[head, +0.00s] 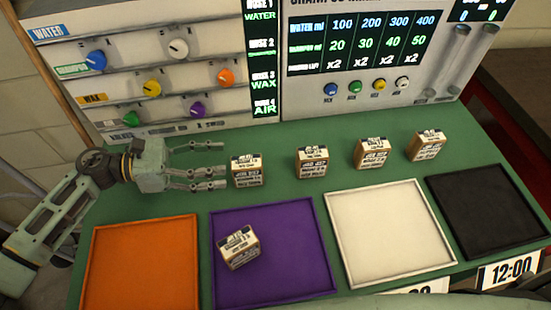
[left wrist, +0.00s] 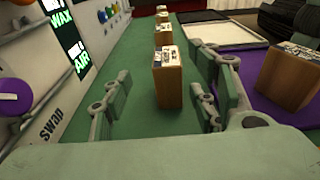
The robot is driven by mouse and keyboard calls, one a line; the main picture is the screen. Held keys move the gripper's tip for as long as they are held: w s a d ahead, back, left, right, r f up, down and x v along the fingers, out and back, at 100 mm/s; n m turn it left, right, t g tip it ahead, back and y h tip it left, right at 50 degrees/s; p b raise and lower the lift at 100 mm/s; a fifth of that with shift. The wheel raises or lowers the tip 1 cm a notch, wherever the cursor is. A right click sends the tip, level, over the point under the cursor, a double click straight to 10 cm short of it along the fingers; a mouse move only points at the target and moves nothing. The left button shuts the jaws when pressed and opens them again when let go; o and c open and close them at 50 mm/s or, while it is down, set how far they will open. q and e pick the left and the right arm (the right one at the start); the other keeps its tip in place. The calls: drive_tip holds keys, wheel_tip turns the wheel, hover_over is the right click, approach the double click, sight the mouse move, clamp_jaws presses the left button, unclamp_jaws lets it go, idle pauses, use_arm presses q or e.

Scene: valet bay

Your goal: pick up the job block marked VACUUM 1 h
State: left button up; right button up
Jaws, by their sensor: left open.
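Several small tan job blocks with white printed labels are in view; the print is too small for me to tell surely which reads VACUUM 1 h. My left gripper (head: 222,164) is open and empty, low over the green bench, its fingers pointing right. The nearest block (head: 247,169) stands upright just past the fingertips; in the left wrist view this block (left wrist: 169,82) appears ahead, between the open fingers, not gripped. More blocks stand to its right: one (head: 311,163), another (head: 373,153) and a far one (head: 427,146). A further block (head: 239,248) sits on the purple tray. My right gripper is out of view.
Along the front lie an orange tray (head: 140,262), the purple tray (head: 300,275), a white tray (head: 390,230) and a black tray (head: 488,215). A panel with coloured knobs (head: 170,70) rises behind the green bench (head: 280,140). The strip between blocks and panel is clear.

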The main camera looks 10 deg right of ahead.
sight(247, 166)
use_arm(q)
drive_tip(key=shift+s+d+f, duration=0.1)
drive_tip(key=shift+s+f, duration=0.05)
drive_tip(key=shift+f, duration=0.6)
drive_tip(key=shift+s+r, duration=0.1)
drive_tip(key=shift+s, duration=0.1)
drive_tip(key=shift+s+d+r+p, duration=0.1)
drive_tip(key=shift+s+d+p, duration=0.05)
drive_tip(key=shift+d+p, duration=0.2)
drive_tip(key=d, duration=0.2)
drive_tip(key=d+p, duration=0.1)
drive_tip(key=d, duration=0.2)
drive_tip(key=shift+d+f, duration=0.3)
drive_tip(key=shift+f, duration=0.1)
drive_tip(key=shift+d+f+p, duration=0.2)
drive_tip(key=shift+d+p, duration=0.1)
drive_tip(key=shift+d, duration=0.15)
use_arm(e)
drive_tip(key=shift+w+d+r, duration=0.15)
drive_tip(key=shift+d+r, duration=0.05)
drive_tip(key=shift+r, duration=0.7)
use_arm(q)
drive_tip(key=c, duration=1.3)
